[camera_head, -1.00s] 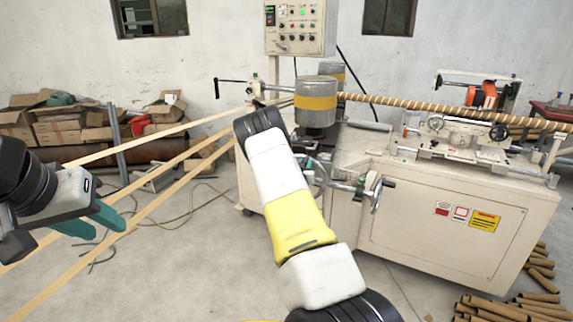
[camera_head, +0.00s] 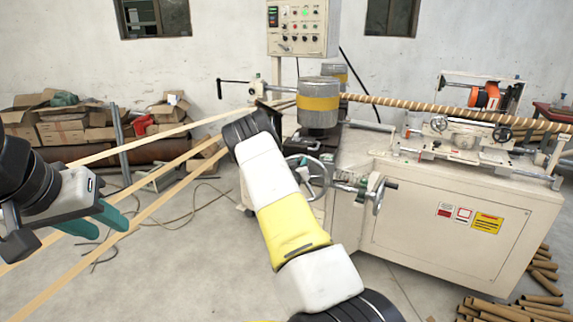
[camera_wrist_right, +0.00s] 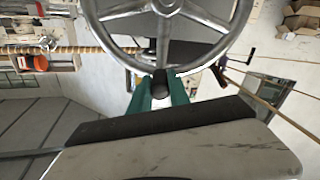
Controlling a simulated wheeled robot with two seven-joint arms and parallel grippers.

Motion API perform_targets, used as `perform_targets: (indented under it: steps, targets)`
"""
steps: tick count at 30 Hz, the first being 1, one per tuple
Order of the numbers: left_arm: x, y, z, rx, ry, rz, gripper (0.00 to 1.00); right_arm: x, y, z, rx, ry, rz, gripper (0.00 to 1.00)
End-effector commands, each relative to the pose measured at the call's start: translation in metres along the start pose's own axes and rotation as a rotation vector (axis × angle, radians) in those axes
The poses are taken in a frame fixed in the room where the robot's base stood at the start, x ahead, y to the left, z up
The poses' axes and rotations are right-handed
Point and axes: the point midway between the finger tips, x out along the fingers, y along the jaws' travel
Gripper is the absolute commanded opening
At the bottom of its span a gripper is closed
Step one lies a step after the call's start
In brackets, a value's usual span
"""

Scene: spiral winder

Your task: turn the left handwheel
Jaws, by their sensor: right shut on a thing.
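The left handwheel (camera_head: 318,182) is a grey metal wheel on the front of the machine, partly hidden by my right arm in the head view. In the right wrist view its rim and spokes (camera_wrist_right: 168,48) fill the top of the picture. My right gripper (camera_wrist_right: 160,92) has its teal fingers shut on the wheel's dark handle (camera_wrist_right: 161,78).
A second handwheel (camera_head: 379,195) stands just right of the left one on the machine cabinet (camera_head: 440,225). Paper strips (camera_head: 150,208) run diagonally between my left gripper and the machine. Cardboard tubes (camera_head: 500,306) lie on the floor at lower right.

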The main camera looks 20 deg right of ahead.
Motion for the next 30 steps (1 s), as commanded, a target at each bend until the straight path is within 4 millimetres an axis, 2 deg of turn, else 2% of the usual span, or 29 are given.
perform_targets:
  steps: [7,8,11,22,26,30]
  targets:
    - [0.0,0.0,0.0,0.0,0.0,0.0,0.36,-0.001,-0.001,0.002,-0.003,-0.005,-0.002,0.0]
    - [0.0,0.0,0.0,0.0,0.0,0.0,0.36,-0.001,-0.001,0.002,-0.003,-0.005,-0.002,0.24]
    - [0.0,0.0,0.0,0.0,0.0,0.0,0.36,-0.001,-0.001,0.002,-0.002,-0.004,-0.002,0.44]
    - [0.0,0.0,0.0,0.0,0.0,0.0,0.36,-0.004,-0.001,0.001,-0.002,-0.003,-0.001,0.44]
    - [0.0,0.0,0.0,0.0,0.0,0.0,0.36,-0.02,-0.002,0.001,-0.003,-0.004,-0.002,0.44]
    - [0.0,0.0,0.0,0.0,0.0,0.0,0.36,-0.046,-0.001,0.001,-0.002,-0.004,-0.002,0.44]
